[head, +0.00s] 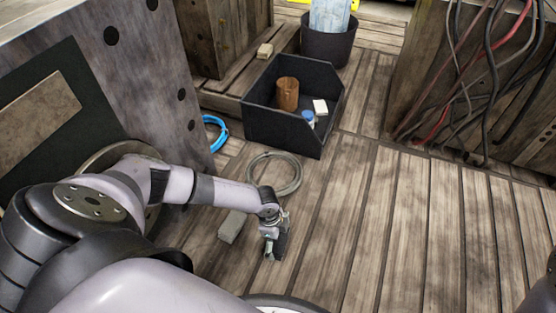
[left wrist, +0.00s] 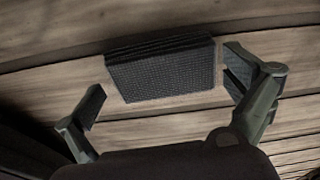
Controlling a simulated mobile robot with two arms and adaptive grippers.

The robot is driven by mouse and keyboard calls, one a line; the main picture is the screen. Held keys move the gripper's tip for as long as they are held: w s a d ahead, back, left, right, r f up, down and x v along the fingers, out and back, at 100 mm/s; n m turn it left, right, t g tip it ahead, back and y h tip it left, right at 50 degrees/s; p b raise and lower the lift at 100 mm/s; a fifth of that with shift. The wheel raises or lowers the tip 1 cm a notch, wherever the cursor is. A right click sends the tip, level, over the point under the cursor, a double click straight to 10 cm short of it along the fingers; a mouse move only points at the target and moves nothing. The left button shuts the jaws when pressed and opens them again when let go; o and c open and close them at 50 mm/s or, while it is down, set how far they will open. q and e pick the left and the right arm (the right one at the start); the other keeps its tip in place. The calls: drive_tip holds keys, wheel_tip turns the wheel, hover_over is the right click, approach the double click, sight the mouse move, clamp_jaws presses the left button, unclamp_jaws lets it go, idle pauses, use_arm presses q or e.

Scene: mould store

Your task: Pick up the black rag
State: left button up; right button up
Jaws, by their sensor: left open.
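The black rag (left wrist: 160,72) shows in the left wrist view as a dark, folded, woven block on the wooden floor. Its layered edge faces the top of that view. My left gripper (head: 273,252) is low over the floor in the head view, pointing down. In the left wrist view its two fingers are spread, one on each side of the rag, with a small gap to each side. It holds nothing. In the head view the rag is hard to tell from the dark gripper parts. My right gripper is not in view.
A grey block (head: 232,227) lies left of my left gripper. A coiled grey cable (head: 293,187) lies behind it. A black open bin (head: 270,130) holds a brown cylinder (head: 288,95), a white block and a blue-topped item. Cables hang on the right crate. The floor at right is clear.

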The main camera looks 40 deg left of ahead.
use_arm(q)
drive_tip(key=shift+c, duration=0.4)
drive_tip(key=c, duration=0.8)
drive_tip(key=shift+o, duration=0.2)
